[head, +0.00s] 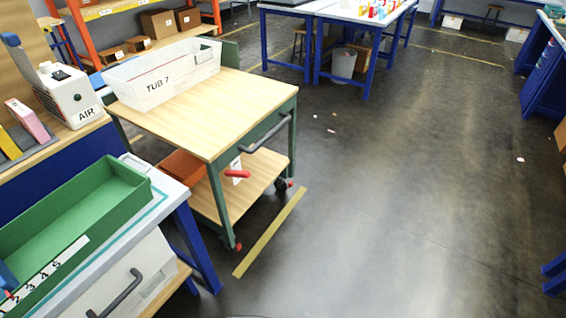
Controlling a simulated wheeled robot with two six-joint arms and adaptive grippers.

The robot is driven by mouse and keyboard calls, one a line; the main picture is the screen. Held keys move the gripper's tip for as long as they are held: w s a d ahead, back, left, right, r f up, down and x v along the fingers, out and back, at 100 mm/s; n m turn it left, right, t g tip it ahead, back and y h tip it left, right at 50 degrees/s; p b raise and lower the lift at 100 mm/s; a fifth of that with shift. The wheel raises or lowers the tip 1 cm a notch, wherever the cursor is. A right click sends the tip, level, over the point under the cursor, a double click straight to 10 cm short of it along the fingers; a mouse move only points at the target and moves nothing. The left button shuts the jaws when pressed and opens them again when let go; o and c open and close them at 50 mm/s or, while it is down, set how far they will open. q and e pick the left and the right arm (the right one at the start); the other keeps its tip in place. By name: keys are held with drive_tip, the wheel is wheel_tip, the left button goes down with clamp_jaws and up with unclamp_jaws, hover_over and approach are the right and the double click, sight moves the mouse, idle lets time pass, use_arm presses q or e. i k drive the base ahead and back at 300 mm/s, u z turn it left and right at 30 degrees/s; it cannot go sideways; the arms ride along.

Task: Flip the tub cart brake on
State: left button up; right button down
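The tub cart (205,115) stands left of centre, with a wooden top, green frame and a lower shelf (262,172). A whitish tub (155,88) marked "TUB 7" sits on its top. A red lever (237,173) sticks out level to the right below the top, beside a small white label. I cannot tell whether this lever is the brake or whether it is on. Small red parts show at the casters (238,246). A dark push handle (268,135) is on the cart's right side. Neither of my grippers is in view.
A bench with a green tray (75,212) fills the lower left, close to the cart. A white box marked "AIR" (70,93) stands behind it. A yellow floor line (270,232) runs beside the cart. The floor to the right is largely clear. Blue tables stand farther back.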

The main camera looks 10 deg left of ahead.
sight(231, 173)
drive_tip(key=z, duration=0.05)
drive_tip(key=i, duration=0.9)
drive_tip(key=u, duration=1.7)
